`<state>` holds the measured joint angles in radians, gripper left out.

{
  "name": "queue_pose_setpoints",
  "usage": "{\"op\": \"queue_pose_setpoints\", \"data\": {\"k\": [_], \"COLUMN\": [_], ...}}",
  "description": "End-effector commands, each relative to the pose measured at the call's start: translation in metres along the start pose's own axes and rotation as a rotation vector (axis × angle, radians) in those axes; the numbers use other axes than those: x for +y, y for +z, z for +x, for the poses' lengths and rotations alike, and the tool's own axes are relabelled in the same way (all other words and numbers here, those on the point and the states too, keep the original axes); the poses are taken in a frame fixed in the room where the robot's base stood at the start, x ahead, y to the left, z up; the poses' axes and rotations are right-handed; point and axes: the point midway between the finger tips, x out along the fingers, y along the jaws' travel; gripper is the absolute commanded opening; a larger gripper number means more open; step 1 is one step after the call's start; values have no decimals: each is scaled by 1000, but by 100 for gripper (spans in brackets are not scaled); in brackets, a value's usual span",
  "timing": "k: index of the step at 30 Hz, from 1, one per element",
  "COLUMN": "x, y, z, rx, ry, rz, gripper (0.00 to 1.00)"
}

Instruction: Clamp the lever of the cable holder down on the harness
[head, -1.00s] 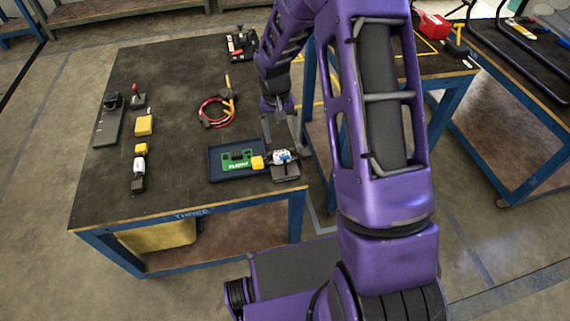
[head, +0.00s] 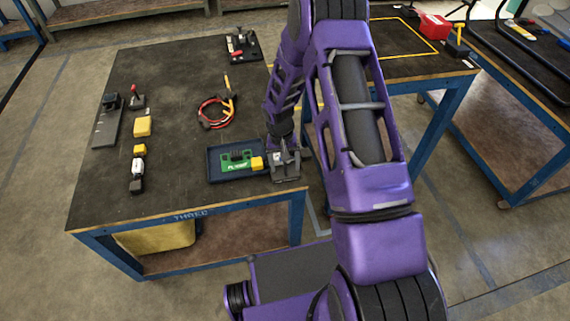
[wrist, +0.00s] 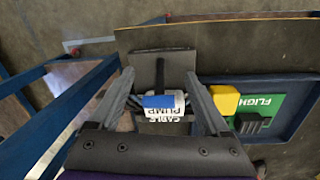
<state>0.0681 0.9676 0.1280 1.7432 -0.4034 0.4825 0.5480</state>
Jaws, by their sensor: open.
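The cable holder (head: 288,178) is a dark grey block at the table's near right corner, partly covered by my gripper in the head view. In the wrist view its grey base (wrist: 178,62) lies ahead, with a dark bar (wrist: 160,72), seemingly the lever, running along the middle. A white piece with a blue band (wrist: 160,102), lettered "CABLE PUMP", sits at the near end of this bar. My gripper (wrist: 160,78) is open, with one finger on each side of the bar and the white piece. I cannot tell whether a finger touches them. The harness cable in the holder is mostly hidden.
Left of the holder is a dark blue tray (head: 214,174) with a green board (head: 236,160) and a yellow block (head: 257,163). A red and black cable coil (head: 215,112) lies farther back. Yellow blocks (head: 142,127) and small devices stand at the left.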

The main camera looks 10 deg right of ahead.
Motion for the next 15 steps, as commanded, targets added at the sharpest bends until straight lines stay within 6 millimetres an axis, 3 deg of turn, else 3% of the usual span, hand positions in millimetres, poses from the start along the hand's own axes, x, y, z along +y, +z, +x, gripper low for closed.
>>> {"op": "queue_pose_setpoints", "data": {"k": [2, 15], "x": [0, 0], "y": [0, 0], "z": [0, 0], "rx": [0, 0], "ry": [0, 0], "rz": [0, 0], "gripper": [80, 3]}}
